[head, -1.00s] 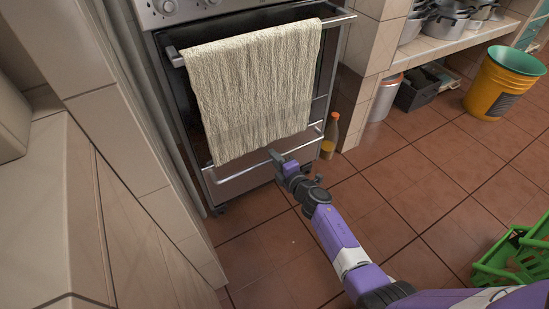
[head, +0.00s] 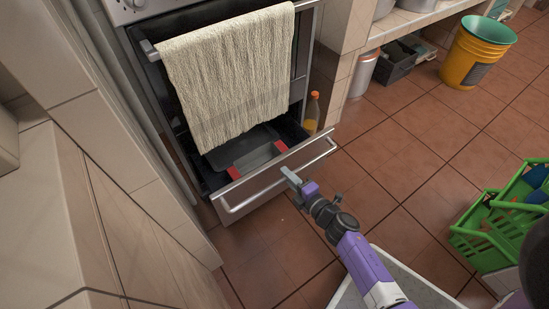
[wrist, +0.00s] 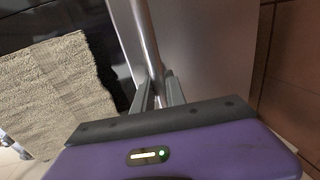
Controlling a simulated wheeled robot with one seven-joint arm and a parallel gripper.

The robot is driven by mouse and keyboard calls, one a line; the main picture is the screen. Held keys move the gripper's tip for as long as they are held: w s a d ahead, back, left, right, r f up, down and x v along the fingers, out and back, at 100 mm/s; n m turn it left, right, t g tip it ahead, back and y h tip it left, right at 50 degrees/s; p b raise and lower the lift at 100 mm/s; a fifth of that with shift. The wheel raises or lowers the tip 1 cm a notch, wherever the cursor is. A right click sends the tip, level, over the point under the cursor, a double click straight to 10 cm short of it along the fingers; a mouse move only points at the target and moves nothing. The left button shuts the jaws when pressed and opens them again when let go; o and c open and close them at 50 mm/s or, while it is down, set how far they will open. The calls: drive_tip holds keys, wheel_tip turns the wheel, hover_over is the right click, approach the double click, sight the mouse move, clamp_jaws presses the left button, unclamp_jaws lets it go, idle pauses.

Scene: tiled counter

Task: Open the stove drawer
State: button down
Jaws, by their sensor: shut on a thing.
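The stove drawer (head: 262,192) is pulled out from the bottom of the stove, and its dark inside shows. A grey tray with red ends (head: 256,158) lies in it. A metal bar handle (head: 262,190) runs along the drawer front. My gripper (head: 287,174) is at the handle, right of its middle. In the wrist view the handle bar (wrist: 146,42) runs between the two fingers of my gripper (wrist: 157,92), which are shut on it. A beige towel (head: 230,75) hangs from the oven door bar above and hides part of the drawer's back.
A bottle with orange liquid (head: 312,112) stands right of the stove, close to the drawer. Green crates (head: 487,232) are at the right, and a yellow bucket (head: 474,62) is further back. The tiled floor (head: 400,150) between is clear.

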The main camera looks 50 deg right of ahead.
drive_tip(key=f+v, duration=0.1)
drive_tip(key=v, duration=0.8)
drive_tip(key=shift+s+f, duration=0.4)
drive_tip(key=shift+s, duration=0.05)
drive_tip(key=shift+a, duration=0.1)
drive_tip(key=c, duration=1.4)
unclamp_jaws()
drive_tip(key=p+v, duration=0.1)
drive_tip(key=v, duration=0.7)
